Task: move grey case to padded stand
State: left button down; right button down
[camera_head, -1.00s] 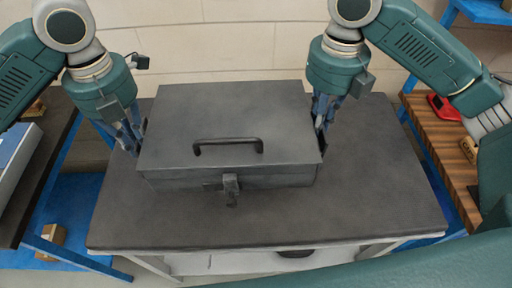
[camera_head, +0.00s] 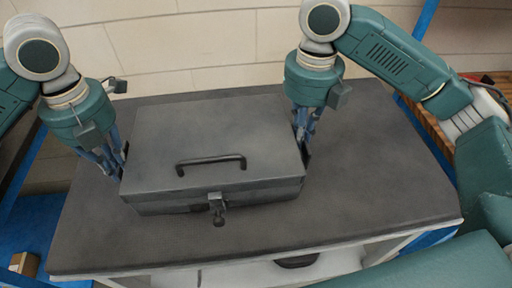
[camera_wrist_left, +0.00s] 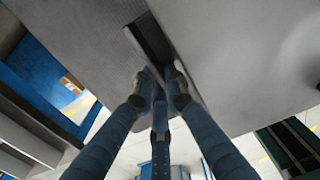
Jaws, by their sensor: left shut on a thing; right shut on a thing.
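The grey case (camera_head: 215,138) is a closed box with a dark handle on its lid and a latch on its front. It is over the dark-topped table; I cannot tell if it touches the top. My left gripper (camera_head: 116,166) is shut on the case's left side, and my right gripper (camera_head: 302,146) is shut on its right side. In the left wrist view the fingers (camera_wrist_left: 162,84) close at a dark side handle (camera_wrist_left: 152,45) of the case. No padded stand can be made out in these frames.
The dark tabletop (camera_head: 385,170) is bare to the right of the case. A wooden-topped bench (camera_head: 430,125) stands at the right. A small cardboard box (camera_head: 25,263) is on a blue shelf at the lower left. A pale block wall is behind.

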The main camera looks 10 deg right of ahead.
pick_arm(q)
jog(key=shift+a+f, duration=0.15)
pick_arm(e)
jog(key=shift+w+d+f, duration=0.1)
jog(key=shift+f, duration=0.05)
